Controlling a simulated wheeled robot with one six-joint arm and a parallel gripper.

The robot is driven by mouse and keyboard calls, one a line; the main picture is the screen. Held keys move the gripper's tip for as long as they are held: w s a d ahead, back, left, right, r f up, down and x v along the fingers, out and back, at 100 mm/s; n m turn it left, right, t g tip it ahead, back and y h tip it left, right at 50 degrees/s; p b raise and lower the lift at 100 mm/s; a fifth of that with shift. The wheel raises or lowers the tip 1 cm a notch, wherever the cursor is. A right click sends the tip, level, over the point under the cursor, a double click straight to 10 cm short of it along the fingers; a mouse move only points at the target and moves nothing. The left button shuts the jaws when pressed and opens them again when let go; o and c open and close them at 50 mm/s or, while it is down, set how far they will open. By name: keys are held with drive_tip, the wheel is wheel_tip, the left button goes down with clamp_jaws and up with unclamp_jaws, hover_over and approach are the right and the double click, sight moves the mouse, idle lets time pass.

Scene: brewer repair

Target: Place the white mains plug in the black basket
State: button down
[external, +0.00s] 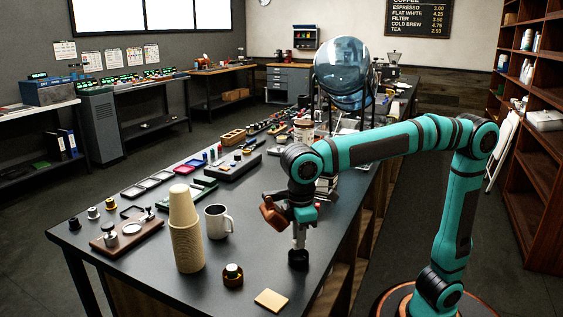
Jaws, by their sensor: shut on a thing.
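My gripper (299,244) points down over the near right part of the dark bench. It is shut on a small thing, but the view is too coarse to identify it. A pale grey upright part shows below my wrist, with a dark, round, cup-like shape (298,260) at its lower end. I cannot tell whether this dark shape is held, stands on the bench or is part of the gripper. I cannot make out the white mains plug for certain. I cannot pick out the black basket for certain either.
A small dark and brass piece (232,275) and a tan square (271,300) lie nearer. A wooden tamping board (127,236), trays and tools lie farther left and back.

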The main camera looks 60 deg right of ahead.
drive_tip(key=shift+f, duration=1.4)
drive_tip(key=c, duration=1.3)
unclamp_jaws()
drive_tip(key=shift+r, duration=3.55)
